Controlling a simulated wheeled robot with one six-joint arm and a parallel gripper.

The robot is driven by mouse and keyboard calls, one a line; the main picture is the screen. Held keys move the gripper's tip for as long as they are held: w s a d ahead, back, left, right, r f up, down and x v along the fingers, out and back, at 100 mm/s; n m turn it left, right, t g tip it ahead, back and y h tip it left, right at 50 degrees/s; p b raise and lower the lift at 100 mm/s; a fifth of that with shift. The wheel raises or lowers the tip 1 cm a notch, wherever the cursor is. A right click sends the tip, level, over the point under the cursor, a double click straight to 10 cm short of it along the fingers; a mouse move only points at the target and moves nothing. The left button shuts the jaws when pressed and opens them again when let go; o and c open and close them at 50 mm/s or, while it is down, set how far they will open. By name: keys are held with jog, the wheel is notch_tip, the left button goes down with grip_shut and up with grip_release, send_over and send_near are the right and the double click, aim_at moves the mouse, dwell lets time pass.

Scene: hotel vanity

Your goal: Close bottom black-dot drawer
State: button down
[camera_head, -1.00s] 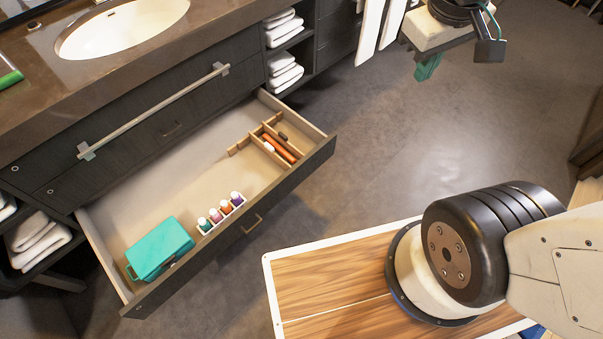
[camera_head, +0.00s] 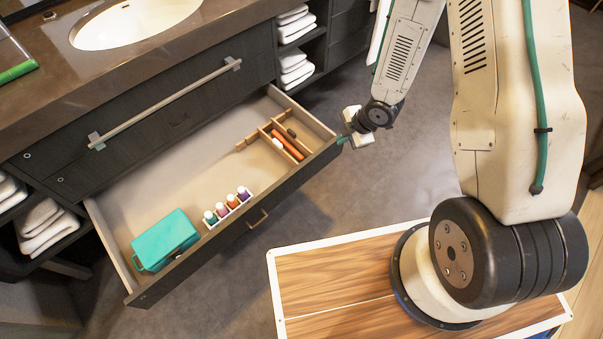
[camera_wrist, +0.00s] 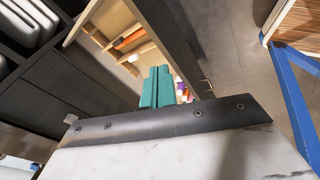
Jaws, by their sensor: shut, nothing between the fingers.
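The open drawer (camera_head: 292,186) is pulled well out from the dark vanity, in the head view. Its front has a small handle (camera_head: 257,218), and no black dot can be made out on it. My gripper (camera_head: 342,139) is shut and empty, with its teal fingers at the drawer's right front corner. I cannot tell whether they touch it. In the wrist view the shut fingers (camera_wrist: 157,86) overlap part of the drawer, and the drawer front (camera_wrist: 180,40) runs beside them.
The drawer holds a teal case (camera_head: 165,240), a rack of small bottles (camera_head: 228,207) and a wooden organizer (camera_head: 275,142). A long bar handle (camera_head: 165,105) crosses the closed front above. Folded towels (camera_head: 295,65) sit on side shelves.

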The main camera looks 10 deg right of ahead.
jog(key=s+a+f+n+y, duration=0.3)
jog(key=s+a+f, duration=0.25)
jog(key=f, duration=0.25)
send_near(292, 179)
notch_tip(292, 179, down, 3)
jog(key=s, duration=0.2)
jog(key=shift+g, duration=0.4)
jog(key=shift+w+a+f, duration=0.15)
jog(key=shift+w+a, duration=0.4)
jog(key=shift+w, duration=0.35)
jog(key=shift+w+a+f, duration=0.2)
jog(key=shift+w+a, duration=0.4)
jog(key=shift+w, duration=0.35)
